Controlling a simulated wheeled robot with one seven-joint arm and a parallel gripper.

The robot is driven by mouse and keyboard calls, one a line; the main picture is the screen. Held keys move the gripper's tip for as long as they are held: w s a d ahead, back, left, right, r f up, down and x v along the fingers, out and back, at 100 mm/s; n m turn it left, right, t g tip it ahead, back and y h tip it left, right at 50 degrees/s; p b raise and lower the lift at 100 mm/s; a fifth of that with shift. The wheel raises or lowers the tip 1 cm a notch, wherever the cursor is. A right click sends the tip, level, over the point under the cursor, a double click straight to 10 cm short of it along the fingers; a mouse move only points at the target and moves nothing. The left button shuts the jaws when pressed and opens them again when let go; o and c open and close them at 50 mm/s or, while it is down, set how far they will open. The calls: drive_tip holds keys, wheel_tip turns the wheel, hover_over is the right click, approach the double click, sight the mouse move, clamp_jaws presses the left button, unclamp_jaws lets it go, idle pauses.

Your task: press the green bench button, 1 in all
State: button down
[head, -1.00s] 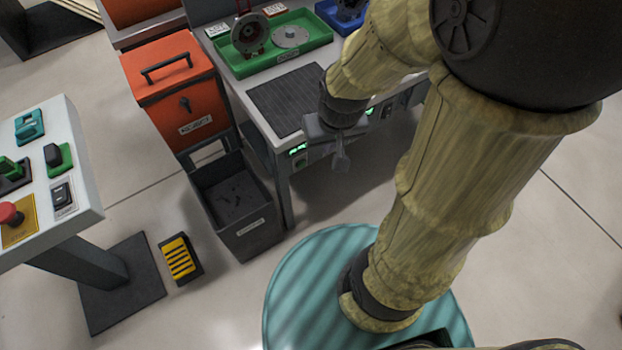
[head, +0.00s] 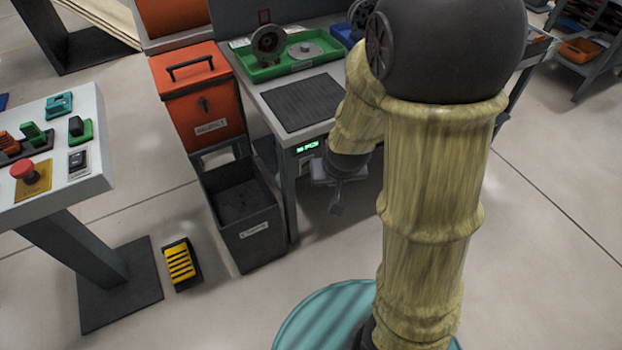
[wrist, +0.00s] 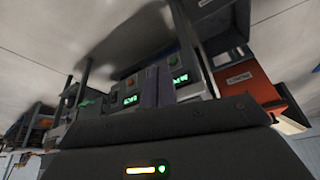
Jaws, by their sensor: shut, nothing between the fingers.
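The workbench (head: 262,98) has a front panel with a lit green display (head: 307,146) in the head view. In the wrist view, a small green button (wrist: 174,60) shows on the panel close to a lit display (wrist: 180,78). Another panel with a lit display (wrist: 130,99) is beside it. My gripper (head: 337,208) is in front of and below the bench's front edge, pointing down in the head view. Its fingers (wrist: 157,87) are together and empty, apart from the button as far as I can see. My arm and gripper hide part of the front panel in the head view.
An orange reject bin (head: 200,105) and an open dark bin (head: 250,240) stand left of the bench. A control pedestal (head: 75,205) and a yellow-black foot pedal (head: 181,265) are further left. A green tray (head: 262,72) lies on the bench. Floor at right is clear.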

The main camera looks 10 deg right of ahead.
drive_tip(key=w+d+f+n+t+h+b, duration=0.1)
drive_tip(key=w+f+t+h+b, duration=0.3)
drive_tip(key=f+b, duration=0.9)
drive_tip(key=w+d+f+n+t+h+b, duration=0.1)
drive_tip(key=w+f+n+t+h+b, duration=0.2)
drive_tip(key=w+f+t+b, duration=0.5)
wheel_tip(320, 180, down, 7)
drive_tip(key=w+h+b, duration=0.1)
drive_tip(key=w+b, duration=0.1)
drive_tip(key=b, duration=0.3)
drive_tip(key=shift+w+r+n+h, duration=0.15)
drive_tip(key=shift+w+n+h, duration=0.15)
drive_tip(key=shift+w+n, duration=0.1)
drive_tip(key=shift+w, duration=0.15)
drive_tip(key=w+a+b, duration=0.1)
drive_tip(key=w+a, duration=0.1)
drive_tip(key=w, duration=0.6)
drive_tip(key=shift+a, duration=0.35)
drive_tip(key=shift+w, duration=0.1)
drive_tip(key=shift+w+a, duration=0.1)
drive_tip(key=shift+w, duration=0.25)
